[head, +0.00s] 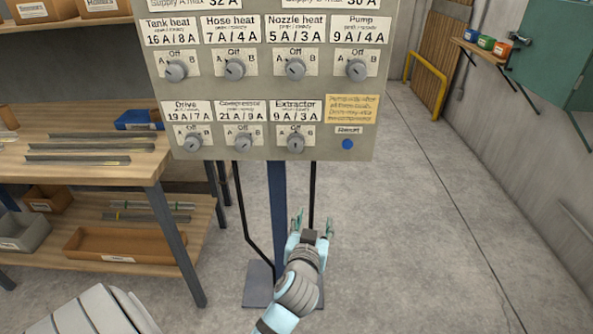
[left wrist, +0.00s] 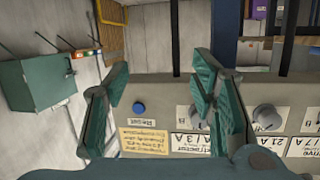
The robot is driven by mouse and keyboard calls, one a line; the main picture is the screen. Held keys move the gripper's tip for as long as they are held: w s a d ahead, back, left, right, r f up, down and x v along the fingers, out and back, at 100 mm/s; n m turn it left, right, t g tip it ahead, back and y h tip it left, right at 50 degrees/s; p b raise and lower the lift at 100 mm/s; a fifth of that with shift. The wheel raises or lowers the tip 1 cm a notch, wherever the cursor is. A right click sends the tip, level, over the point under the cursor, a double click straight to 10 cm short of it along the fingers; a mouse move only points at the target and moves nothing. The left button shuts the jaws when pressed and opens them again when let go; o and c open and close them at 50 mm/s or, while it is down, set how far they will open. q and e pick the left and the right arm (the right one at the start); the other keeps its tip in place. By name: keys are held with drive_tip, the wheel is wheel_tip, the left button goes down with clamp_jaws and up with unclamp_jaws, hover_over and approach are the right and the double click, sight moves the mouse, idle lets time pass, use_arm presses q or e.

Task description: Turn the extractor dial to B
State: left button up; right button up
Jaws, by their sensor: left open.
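The extractor dial (head: 296,143) is a grey knob in the bottom row of the panel, under the label "Extractor 9A/3A", with Off above, A at left and B at right. Its pointer is too small to read surely. My left gripper (head: 314,223) is open and empty, below the panel's lower edge and apart from the dial in the head view. In the left wrist view the panel appears upside down, and the dial is partly hidden behind one finger of my left gripper (left wrist: 160,72). My right gripper is not in view.
The panel (head: 365,100) carries several similar dials; the compressor dial (head: 244,142) is just left of the extractor dial. A blue reset button (head: 347,144) is to its right. A wooden workbench (head: 90,165) stands at left. The floor (head: 420,240) at right is clear.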

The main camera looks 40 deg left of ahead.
sight(296, 148)
use_arm(q)
drive_tip(key=s+a+r+n+t+y, duration=0.1)
drive_tip(key=s+a+r+n+y, duration=0.1)
drive_tip(key=r, duration=0.4)
drive_tip(key=s+a+r+n+y, duration=0.1)
drive_tip(key=a+r+n+y, duration=0.1)
drive_tip(key=r, duration=0.4)
drive_tip(key=b+x, duration=0.1)
drive_tip(key=x, duration=1.2)
drive_tip(key=shift+w+f+b, duration=0.15)
drive_tip(key=shift+w+b, duration=0.2)
drive_tip(key=shift+w, duration=0.05)
drive_tip(key=shift+h, duration=0.3)
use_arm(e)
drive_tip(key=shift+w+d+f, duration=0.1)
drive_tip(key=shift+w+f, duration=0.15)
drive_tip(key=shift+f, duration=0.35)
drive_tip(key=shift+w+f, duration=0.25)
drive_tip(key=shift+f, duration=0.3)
use_arm(q)
drive_tip(key=c, duration=1)
drive_tip(key=shift+d, duration=0.15)
drive_tip(key=shift+c, duration=0.7)
